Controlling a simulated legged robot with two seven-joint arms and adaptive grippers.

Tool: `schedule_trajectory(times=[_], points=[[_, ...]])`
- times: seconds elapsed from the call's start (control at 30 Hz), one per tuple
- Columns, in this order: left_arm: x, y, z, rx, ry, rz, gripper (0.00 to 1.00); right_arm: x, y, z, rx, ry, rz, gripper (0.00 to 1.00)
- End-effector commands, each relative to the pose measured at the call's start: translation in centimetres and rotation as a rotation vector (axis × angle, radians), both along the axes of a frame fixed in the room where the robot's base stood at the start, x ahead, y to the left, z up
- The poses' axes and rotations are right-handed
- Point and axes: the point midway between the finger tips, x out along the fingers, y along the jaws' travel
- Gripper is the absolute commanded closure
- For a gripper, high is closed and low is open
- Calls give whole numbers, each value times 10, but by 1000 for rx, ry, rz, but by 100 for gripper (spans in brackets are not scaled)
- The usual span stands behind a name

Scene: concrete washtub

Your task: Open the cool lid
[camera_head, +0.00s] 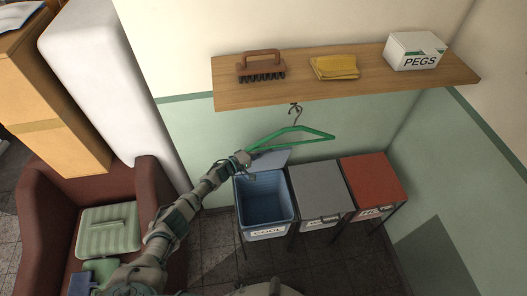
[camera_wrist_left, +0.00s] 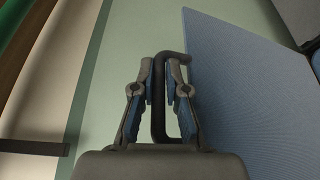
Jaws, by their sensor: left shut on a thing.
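The blue COOL bin (camera_head: 264,205) stands at the left end of a row of three, and its open inside shows. Its blue lid (camera_head: 275,159) is raised at the back, partly hidden behind my left gripper and the hanger. In the left wrist view the lid (camera_wrist_left: 240,95) is a flat blue panel with a dark bar handle (camera_wrist_left: 158,110). My left gripper (camera_head: 246,158) is at the lid's left side. In the wrist view its fingers (camera_wrist_left: 160,95) are shut on the handle. My right gripper is not in view.
A grey-lidded bin (camera_head: 319,189) and a red-lidded bin (camera_head: 372,180) stand closed to the right. A green hanger (camera_head: 320,133) hangs below the wooden shelf (camera_head: 300,88), close above the raised lid. A brown armchair (camera_head: 45,215) is at the left.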

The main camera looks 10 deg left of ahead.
Motion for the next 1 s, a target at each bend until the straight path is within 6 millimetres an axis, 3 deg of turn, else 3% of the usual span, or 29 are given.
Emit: schedule_trajectory(times=[0.1,0.13,0.17,0.57,1.0], points=[[-2,2,-6,9,8,3,100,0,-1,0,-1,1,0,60],[-2,2,-6,9,8,3,82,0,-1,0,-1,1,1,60],[-2,2,-6,8,9,3,76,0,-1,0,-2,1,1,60],[-9,9,-4,4,4,0,76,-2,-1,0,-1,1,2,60],[-68,76,-5,7,6,0,76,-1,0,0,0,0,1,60]])
